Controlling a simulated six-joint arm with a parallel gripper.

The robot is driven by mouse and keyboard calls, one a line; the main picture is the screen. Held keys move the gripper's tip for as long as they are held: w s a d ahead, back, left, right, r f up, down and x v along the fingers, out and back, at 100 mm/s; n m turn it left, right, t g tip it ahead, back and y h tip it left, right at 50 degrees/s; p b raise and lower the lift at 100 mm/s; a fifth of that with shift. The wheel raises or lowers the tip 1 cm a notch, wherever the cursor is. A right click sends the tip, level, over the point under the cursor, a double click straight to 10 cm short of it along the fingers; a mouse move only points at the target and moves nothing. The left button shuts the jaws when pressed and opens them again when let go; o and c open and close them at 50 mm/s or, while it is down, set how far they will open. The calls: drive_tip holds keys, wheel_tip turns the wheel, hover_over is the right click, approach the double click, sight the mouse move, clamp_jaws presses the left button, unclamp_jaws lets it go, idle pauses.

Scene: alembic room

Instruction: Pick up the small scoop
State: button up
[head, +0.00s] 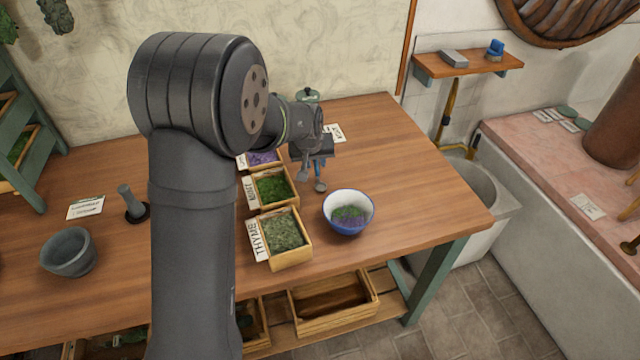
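I cannot tell whether the scoop touches the table.
A grey mortar (68,252) and a pestle (133,205) are at left. The table (420,175) is clear at right. A green-lidded object (308,94) stands behind.

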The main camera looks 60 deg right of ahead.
sight(317, 169)
drive_tip(key=shift+x, duration=2.8)
drive_tip(key=shift+c, duration=0.4)
clamp_jaws()
